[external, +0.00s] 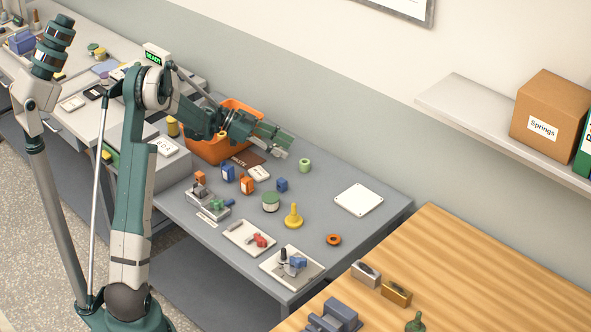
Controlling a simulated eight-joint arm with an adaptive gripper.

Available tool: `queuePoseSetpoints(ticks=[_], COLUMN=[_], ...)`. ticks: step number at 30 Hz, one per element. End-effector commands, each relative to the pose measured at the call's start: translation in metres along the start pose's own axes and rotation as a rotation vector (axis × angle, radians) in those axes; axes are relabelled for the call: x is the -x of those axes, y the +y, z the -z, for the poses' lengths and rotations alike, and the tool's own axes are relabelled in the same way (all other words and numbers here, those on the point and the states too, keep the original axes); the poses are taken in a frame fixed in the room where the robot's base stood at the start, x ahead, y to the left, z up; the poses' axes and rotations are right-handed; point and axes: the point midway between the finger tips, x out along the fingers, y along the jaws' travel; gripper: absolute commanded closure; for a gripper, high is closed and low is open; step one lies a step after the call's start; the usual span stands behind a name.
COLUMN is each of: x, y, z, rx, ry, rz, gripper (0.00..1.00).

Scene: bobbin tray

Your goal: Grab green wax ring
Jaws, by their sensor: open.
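A small light-green ring (305,165), which looks like the green wax ring, stands on the grey table (325,205) toward its back edge. Nothing hides it from this view. My gripper (286,147) is open, with nothing visible between its fingers. It is above the table, to the upper left of the green ring and apart from it, and points to the right.
An orange bin (205,149) stands behind and below my arm. A white plate (359,199) lies right, with free table between.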

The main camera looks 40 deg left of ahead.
Motion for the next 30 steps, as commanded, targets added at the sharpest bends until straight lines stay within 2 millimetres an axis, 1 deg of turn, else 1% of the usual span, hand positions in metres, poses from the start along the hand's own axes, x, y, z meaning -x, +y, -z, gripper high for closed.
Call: queuePoseSetpoints(ticks=[1,5,10,23,26,30], x=[-0.004,-0.011,-0.021,-0.024,-0.03,-0.044], y=[0.0,0.0,0.0,0.0,0.0,0.001], z=[-0.009,-0.023,-0.022,-0.021,-0.021,-0.022], rx=[0.0,0.0,0.0,0.0,0.0,-0.001], ry=[0.0,0.0,0.0,0.0,0.0,0.0], rz=[0.0,0.0,0.0,0.0,0.0,-0.002], gripper=[0.59,0.59,0.59,0.59,0.59,0.59])
